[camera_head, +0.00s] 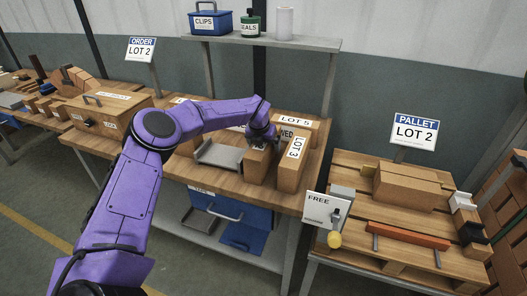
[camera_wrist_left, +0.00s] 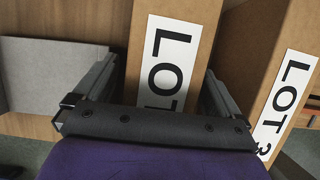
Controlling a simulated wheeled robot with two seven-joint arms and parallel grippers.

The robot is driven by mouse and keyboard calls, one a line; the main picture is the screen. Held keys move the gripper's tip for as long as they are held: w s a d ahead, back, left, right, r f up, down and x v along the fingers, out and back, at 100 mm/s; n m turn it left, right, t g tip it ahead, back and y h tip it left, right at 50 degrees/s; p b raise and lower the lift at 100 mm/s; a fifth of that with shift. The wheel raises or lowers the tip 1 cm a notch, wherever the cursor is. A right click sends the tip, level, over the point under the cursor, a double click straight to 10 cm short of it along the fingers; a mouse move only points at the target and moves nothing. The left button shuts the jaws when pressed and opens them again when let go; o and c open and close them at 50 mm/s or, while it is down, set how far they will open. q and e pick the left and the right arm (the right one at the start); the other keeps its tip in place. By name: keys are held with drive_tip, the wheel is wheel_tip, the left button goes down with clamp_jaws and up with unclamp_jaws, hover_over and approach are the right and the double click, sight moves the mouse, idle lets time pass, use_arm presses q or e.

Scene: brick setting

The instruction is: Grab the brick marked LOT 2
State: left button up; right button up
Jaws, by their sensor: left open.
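A tan brick (camera_head: 257,163) stands on the wooden workbench under my left gripper (camera_head: 263,137). In the left wrist view the same brick (camera_wrist_left: 172,75) has a white label reading "LOT"; its number is hidden behind the gripper body. My left gripper (camera_wrist_left: 160,90) is open, with one finger along each side of this brick. I cannot tell whether the fingers touch it. A brick marked LOT 3 (camera_head: 292,168) stands just to the right, and its label also shows in the left wrist view (camera_wrist_left: 286,105). My right gripper is not in view.
A brick marked LOT 5 (camera_head: 297,125) lies behind. A grey metal piece (camera_head: 219,154) lies left of the gripped-over brick. An order sign (camera_head: 141,49) and a pallet sign (camera_head: 415,131) both read LOT 2. The wooden pallet (camera_head: 345,185) at right holds bricks and tools.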

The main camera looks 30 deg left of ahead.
use_arm(q)
drive_tip(key=c, duration=1.8)
drive_tip(key=shift+w+r, duration=0.1)
clamp_jaws()
